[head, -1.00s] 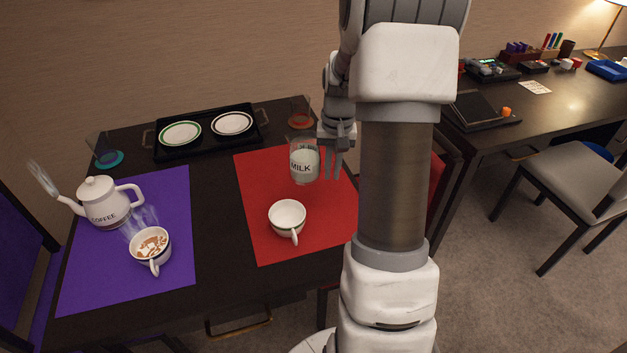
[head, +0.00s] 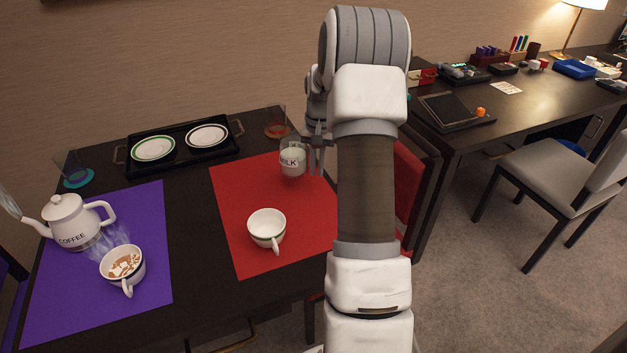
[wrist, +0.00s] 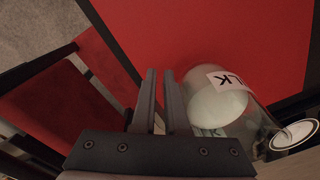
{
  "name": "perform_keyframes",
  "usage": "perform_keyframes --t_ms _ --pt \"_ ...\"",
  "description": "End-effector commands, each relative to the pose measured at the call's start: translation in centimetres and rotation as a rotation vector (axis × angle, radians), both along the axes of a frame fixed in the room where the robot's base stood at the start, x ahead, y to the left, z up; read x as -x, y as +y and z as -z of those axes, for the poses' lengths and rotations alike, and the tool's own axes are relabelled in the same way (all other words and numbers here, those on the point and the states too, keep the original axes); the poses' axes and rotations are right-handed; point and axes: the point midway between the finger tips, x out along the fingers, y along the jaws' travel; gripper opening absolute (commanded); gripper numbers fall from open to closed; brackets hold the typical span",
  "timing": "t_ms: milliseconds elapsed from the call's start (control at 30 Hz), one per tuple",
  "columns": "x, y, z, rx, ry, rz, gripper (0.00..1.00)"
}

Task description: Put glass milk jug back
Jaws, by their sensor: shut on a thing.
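The glass milk jug (head: 292,160), clear with milk inside and a "MILK" label, is over the back right corner of the red placemat (head: 262,205). I cannot tell whether its base touches the table. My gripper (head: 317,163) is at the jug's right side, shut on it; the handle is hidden. In the wrist view, the jug (wrist: 228,98) lies just right of my gripper's fingers (wrist: 160,80). A white cup (head: 267,226) stands on the red placemat in front of the jug.
A black tray (head: 184,165) with two plates is at the back. A glass on an orange coaster (head: 278,134) stands behind the jug. A red chair (head: 410,190) is close right.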

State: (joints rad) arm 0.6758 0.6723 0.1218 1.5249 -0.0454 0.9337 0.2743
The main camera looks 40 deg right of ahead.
Motion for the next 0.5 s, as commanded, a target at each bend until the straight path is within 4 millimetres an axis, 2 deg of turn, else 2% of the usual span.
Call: perform_keyframes --t_ms 100,267,500 --pt "-1.0 0.0 0.5 0.001 -0.001 0.001 0.0" --pt "-1.2 0.0 1.3 0.001 -0.001 0.001 0.0" --pt "-1.2 0.1 4.5 0.0 0.0 0.001 0.0"
